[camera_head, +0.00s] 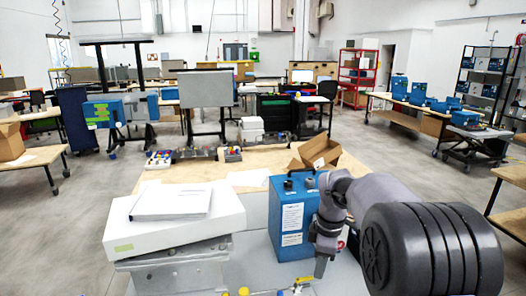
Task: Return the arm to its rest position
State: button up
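My arm (375,196) reaches in from the lower right, with its large dark ribbed joint close to the camera. It bends down at the wrist, just right of a blue analyser box (292,218) with white labels. My gripper (320,268) points down at the lower middle and overlaps the box's right side in the picture. Its fingers are small and seen from the side, so I cannot tell whether they are open or hold anything. I cannot tell whether it touches the box.
A white case (120,240) with a white binder (172,203) on top stands left of the blue box. An open cardboard box (315,153) sits behind it on the wooden bench (262,160). Small yellow-handled parts (303,281) lie at the bottom edge. Open floor (395,160) shows right of the bench.

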jog(key=s+a+r+m+t+b, duration=0.1)
jog(key=s+a+r+m+b, duration=0.15)
jog(key=s+m, duration=0.4)
jog(key=s+a+r+m+t+b, duration=0.1)
jog(key=s+r+m+b, duration=0.25)
jog(key=s, duration=0.55)
jog(key=s+a+f+m+t+b, duration=0.1)
jog(key=s+f+m+b, duration=0.1)
jog(key=s, duration=0.6)
jog(key=s+f+m+t+y+b, duration=0.1)
jog(key=s+f+m, duration=0.2)
jog(key=s+m, duration=0.4)
jog(key=shift+s+a+f+t+y+b, duration=0.3)
jog(key=shift+s+a+f+b, duration=0.1)
jog(key=shift+s, duration=0.6)
